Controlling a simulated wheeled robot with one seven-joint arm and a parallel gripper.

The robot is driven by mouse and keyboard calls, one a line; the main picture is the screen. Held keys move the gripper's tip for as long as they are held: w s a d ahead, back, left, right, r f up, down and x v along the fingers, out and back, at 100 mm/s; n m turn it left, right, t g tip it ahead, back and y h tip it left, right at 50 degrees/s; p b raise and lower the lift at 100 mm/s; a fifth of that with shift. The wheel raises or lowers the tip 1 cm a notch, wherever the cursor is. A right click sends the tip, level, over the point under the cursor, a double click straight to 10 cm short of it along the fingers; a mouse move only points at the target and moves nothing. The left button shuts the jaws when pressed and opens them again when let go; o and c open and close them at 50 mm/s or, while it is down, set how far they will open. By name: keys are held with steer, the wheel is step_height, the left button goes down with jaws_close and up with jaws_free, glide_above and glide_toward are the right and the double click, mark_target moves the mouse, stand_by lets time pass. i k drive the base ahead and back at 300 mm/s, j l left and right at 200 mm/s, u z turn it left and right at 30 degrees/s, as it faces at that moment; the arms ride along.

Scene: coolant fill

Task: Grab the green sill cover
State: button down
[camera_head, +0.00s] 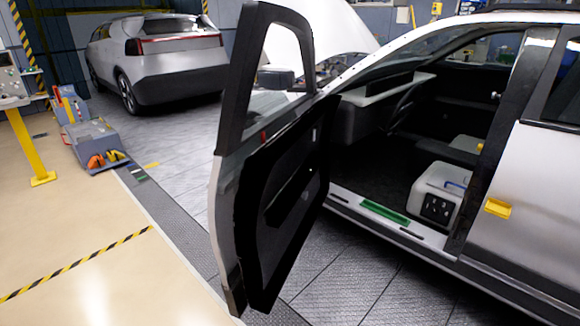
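The green sill cover (385,213) is a flat, narrow green strip. It lies on the pale door sill (345,200) of the nearer car, below the open doorway. The car's front door (275,185) stands wide open to the left of the sill cover. Nothing visible covers the sill cover. My gripper is not in view.
A white box with dark sockets (437,190) stands inside the doorway, just right of the sill cover. The rear door (525,190) is shut and has a yellow handle (497,208). A tool cart (95,145) stands at left. Tiled floor in front of the sill is clear.

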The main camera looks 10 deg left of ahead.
mark_target(404, 221)
steer(key=i+z, duration=0.1)
steer(key=i, duration=0.4)
steer(key=i+j+z, duration=0.1)
steer(key=i, duration=0.4)
steer(key=i+j+z, duration=0.1)
steer(key=i+j, duration=0.15)
steer(key=i, duration=0.25)
steer(key=i+j+z, duration=0.1)
steer(key=i, duration=0.4)
steer(key=i+j+z, duration=0.1)
steer(key=i+j, duration=0.2)
steer(key=i, duration=0.2)
steer(key=i+j+z, duration=0.1)
steer(key=i+j, duration=0.2)
steer(key=i, duration=0.2)
